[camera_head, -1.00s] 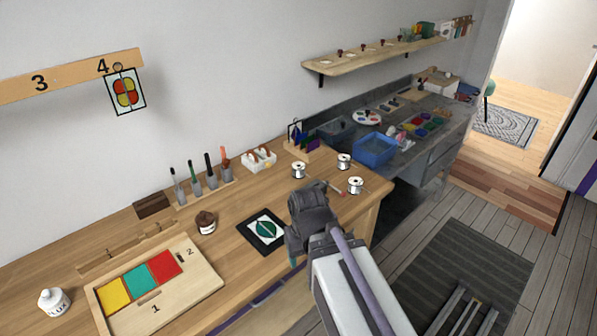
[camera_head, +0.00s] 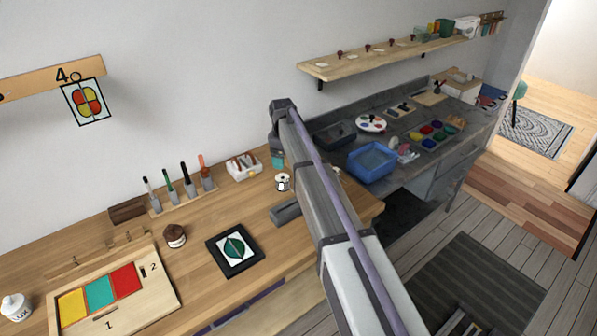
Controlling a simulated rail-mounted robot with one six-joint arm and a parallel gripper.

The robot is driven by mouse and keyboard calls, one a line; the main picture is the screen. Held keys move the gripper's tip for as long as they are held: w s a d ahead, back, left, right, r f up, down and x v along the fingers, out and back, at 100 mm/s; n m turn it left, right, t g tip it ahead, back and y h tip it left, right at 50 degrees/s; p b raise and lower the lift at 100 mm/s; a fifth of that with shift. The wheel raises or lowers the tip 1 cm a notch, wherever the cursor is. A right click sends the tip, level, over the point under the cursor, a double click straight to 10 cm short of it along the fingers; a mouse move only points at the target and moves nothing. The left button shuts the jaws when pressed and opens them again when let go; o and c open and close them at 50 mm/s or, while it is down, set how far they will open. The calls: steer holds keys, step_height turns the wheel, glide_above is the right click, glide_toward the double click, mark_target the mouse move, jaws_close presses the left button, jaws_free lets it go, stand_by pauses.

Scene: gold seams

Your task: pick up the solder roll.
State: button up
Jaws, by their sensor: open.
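A small white spool with a dark centre (camera_head: 283,182), which looks like a solder roll, stands on the wooden bench just left of my arm. A sliver of a second white spool (camera_head: 337,171) shows at the arm's right edge. A third spool seen earlier is hidden behind the arm. My arm reaches over the bench, and its far joint stands above and behind the near spool. A teal part of my wrist shows just behind that spool. My gripper's fingers are hidden behind the arm, so their distance from the spools cannot be told.
A grey block (camera_head: 285,211) lies in front of the near spool; what it is cannot be told. A framed leaf panel (camera_head: 235,249), brown jar (camera_head: 174,236), tool rack (camera_head: 184,197) and white box (camera_head: 243,166) stand to the left. A blue tub (camera_head: 372,162) is at right.

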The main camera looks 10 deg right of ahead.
mark_target(283, 181)
steer(key=shift+d+n, duration=0.1)
steer(key=shift+n, duration=1)
steer(key=f+b, duration=0.4)
steer(key=a+f+b, duration=0.1)
steer(key=f+b, duration=0.1)
steer(key=shift+s+a, duration=0.1)
steer(key=shift+s, duration=0.25)
steer(key=shift+r, duration=0.15)
steer(key=f+b, duration=0.5)
steer(key=shift+s+f, duration=0.15)
steer(key=shift+s, duration=0.05)
steer(key=shift+r, duration=0.25)
steer(key=shift+c, duration=0.2)
steer(key=c, duration=1.3)
steer(key=shift+o, duration=0.2)
step_height(283, 181, up, 10)
steer(key=p, duration=1)
steer(key=shift+r+p, duration=0.15)
steer(key=shift+p, duration=0.15)
